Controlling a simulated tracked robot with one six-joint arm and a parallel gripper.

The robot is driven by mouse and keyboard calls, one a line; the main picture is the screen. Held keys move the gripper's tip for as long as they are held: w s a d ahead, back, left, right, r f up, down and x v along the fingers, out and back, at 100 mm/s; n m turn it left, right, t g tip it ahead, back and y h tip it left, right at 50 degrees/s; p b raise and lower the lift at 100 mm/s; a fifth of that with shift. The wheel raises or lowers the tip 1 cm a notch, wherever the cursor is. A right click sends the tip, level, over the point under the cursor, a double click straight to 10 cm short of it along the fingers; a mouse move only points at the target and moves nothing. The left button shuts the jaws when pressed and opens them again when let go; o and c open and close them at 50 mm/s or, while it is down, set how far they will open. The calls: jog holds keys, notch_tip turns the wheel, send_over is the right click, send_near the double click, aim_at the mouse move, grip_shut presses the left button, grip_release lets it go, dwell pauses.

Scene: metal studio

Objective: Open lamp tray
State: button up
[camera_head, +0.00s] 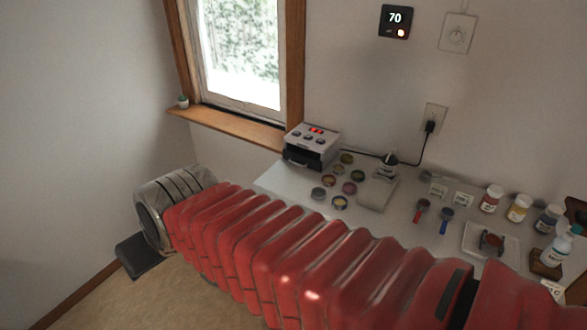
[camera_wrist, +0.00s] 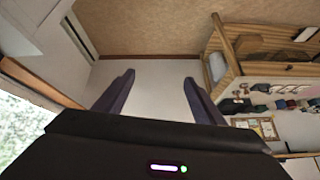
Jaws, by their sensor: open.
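The lamp (camera_head: 314,140) is a small box with a pale top, red lit digits and several buttons. It stands at the back left of the white table, by the window. Its dark tray front (camera_head: 302,157) faces the front left and appears shut, though the picture is small. My gripper shows in the wrist view (camera_wrist: 160,92) with its two dark fingers wide apart and nothing between them. In the head view my red-sleeved arm reaches to the left, its end well left of the lamp and apart from it. The lamp is not clearly seen in the wrist view.
Several small round jars (camera_head: 340,203) lie just right of the lamp. A grey pad (camera_head: 373,194), bottles (camera_head: 518,208) and a white tray (camera_head: 477,240) stand further right. A cable runs from behind the lamp to the wall outlet (camera_head: 435,118). The wooden windowsill (camera_head: 228,129) is left of the lamp.

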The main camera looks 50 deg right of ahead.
jog(key=shift+o, duration=0.4)
jog(key=w+d+m+t, duration=0.2)
jog(key=w, duration=0.9)
jog(key=shift+d, duration=0.3)
jog(key=w+d+f+m+t+h, duration=0.1)
jog(key=w+d+f+m+h, duration=0.2)
jog(key=w+d, duration=0.5)
jog(key=w+d+f+m+t+h, duration=0.1)
jog(key=w+d+f+m+h, duration=0.2)
jog(key=w+d, duration=0.55)
jog(key=s+d+f+m+g+h, duration=0.2)
jog(key=s+d+f+g+h, duration=0.1)
jog(key=d, duration=0.5)
jog(key=s+d+f+m+g+h, duration=0.3)
jog(key=s+d+f+h, duration=0.2)
jog(key=s+d+f, duration=0.1)
jog(key=s+d+f+m+g+h, duration=0.3)
jog(key=s+d+f+h, duration=0.1)
jog(key=d, duration=0.7)
jog(key=shift+s+f, duration=0.4)
jog(key=shift+f, duration=0.3)
jog(key=shift+s+f, duration=0.35)
jog(key=shift+f, duration=0.35)
jog(key=shift+s+d+f, duration=0.1)
jog(key=shift+s+d, duration=0.05)
jog(key=shift+s, duration=0.2)
